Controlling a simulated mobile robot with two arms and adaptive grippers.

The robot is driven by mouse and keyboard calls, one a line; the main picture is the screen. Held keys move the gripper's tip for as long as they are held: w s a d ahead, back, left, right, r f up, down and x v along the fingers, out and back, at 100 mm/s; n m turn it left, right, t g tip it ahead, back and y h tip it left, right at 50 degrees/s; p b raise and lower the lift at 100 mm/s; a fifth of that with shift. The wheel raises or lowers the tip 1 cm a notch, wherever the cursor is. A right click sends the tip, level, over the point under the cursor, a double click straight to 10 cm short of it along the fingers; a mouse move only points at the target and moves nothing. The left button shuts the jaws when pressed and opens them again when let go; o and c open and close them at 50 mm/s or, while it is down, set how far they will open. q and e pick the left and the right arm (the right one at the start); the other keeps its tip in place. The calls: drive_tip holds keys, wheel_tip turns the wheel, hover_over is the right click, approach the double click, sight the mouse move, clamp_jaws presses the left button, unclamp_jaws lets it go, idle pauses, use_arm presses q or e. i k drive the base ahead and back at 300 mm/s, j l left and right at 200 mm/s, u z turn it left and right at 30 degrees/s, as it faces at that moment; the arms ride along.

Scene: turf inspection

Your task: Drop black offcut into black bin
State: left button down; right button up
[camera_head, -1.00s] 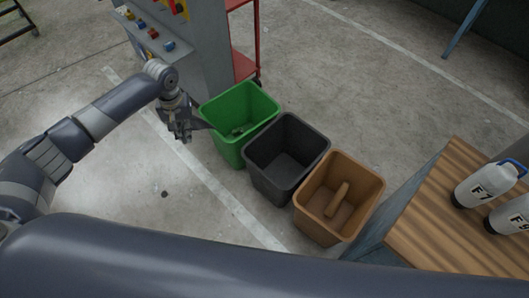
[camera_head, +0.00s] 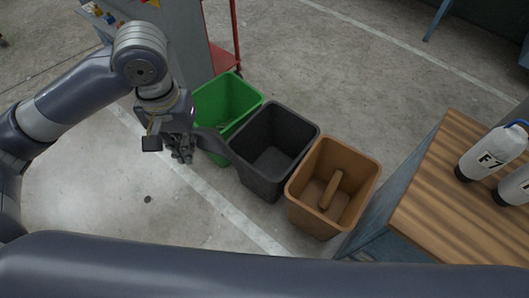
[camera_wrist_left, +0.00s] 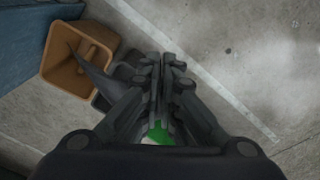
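My left gripper (camera_head: 181,152) hangs to the left of the black bin (camera_head: 245,160), in front of the green bin. Its fingers look closed, also in the left wrist view (camera_wrist_left: 163,68). A dark, tapering piece, the black offcut (camera_head: 213,142), sticks out from the fingers to the right, its end near the black bin's left rim. In the left wrist view the offcut (camera_wrist_left: 92,72) is a pointed dark shape reaching over the bins. The black bin looks empty inside. My right gripper is not in view.
The green bin (camera_head: 240,93) stands left of the black bin, partly hidden by my arm. The brown bin (camera_head: 357,182) on the right holds a brown piece (camera_head: 330,190). A wooden table (camera_head: 440,205) with white bottles (camera_head: 492,152) stands at the right. The floor in front is clear.

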sight(270, 145)
drive_tip(key=i+j+z, duration=0.1)
drive_tip(key=z, duration=0.3)
drive_tip(key=j+z, duration=0.1)
drive_tip(key=z, duration=0.25)
drive_tip(key=i+j+z, duration=0.1)
drive_tip(key=z, duration=0.3)
drive_tip(key=i+j+z, duration=0.1)
drive_tip(key=j+z, duration=0.2)
drive_tip(key=j, duration=0.85)
drive_tip(key=j+z, duration=0.25)
drive_tip(key=j, duration=0.85)
